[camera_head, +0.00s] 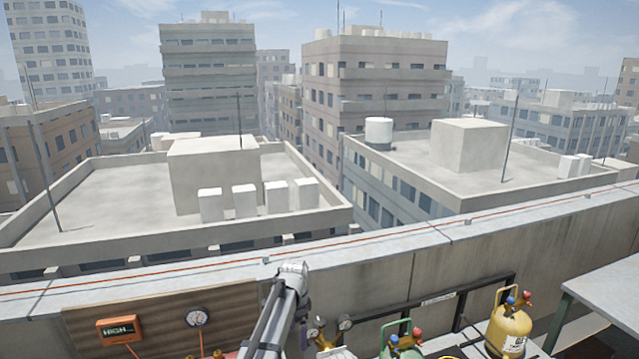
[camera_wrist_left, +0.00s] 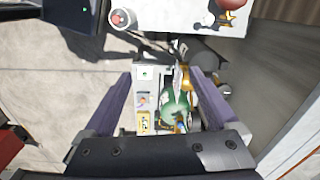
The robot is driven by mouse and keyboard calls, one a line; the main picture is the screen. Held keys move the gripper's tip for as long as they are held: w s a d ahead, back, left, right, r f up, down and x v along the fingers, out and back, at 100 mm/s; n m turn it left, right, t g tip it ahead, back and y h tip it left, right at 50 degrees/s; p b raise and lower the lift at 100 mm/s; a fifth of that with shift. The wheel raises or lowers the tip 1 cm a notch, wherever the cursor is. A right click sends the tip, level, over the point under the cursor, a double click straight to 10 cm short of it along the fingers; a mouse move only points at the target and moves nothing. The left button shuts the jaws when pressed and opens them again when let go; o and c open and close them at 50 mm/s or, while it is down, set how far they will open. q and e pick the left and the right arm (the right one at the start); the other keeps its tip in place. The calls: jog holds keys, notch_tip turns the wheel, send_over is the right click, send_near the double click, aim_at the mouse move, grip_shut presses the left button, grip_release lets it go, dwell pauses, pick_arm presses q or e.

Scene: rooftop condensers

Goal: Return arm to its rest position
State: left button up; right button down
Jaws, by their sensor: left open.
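My left arm (camera_head: 272,315) rises from the bottom middle of the head view, with a pale joint at its top in front of the parapet. My left gripper (camera_wrist_left: 160,98) shows in the left wrist view as two purple-grey fingers set wide apart. It is open, and I see nothing gripped between the fingers. A green cylinder (camera_wrist_left: 173,108) and pale boxes appear beyond the gap between them. My right gripper is in neither view.
A concrete parapet (camera_head: 400,265) crosses in front. Before it are an orange "HIGH" display (camera_head: 120,329), a round gauge (camera_head: 197,317), a green cylinder (camera_head: 400,348) and a yellow cylinder (camera_head: 509,328). A grey table (camera_head: 608,292) stands at right. Air above the parapet is clear.

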pick_arm(q)
jog(key=s+a+n, duration=0.4)
jog(key=s, duration=0.5)
jog(key=s+a+f+n, duration=0.1)
jog(key=s+a+n, duration=0.2)
jog(key=s+n, duration=0.35)
jog(key=s+a+n, duration=0.3)
jog(key=s+a, duration=0.1)
jog(key=s, duration=0.6)
jog(key=s+d+f+m+b, duration=0.2)
jog(key=d+f+b, duration=0.3)
jog(key=f+b, duration=0.5)
jog(key=s+d+f+m+y+b, duration=0.1)
jog(key=s+d+f+m+b, duration=0.1)
jog(key=d+f+b, duration=0.4)
notch_tip(320, 180, down, 4)
jog(key=s+b, duration=0.1)
jog(key=b, duration=0.4)
jog(key=shift+d, duration=0.2)
jog(key=shift+m, duration=0.25)
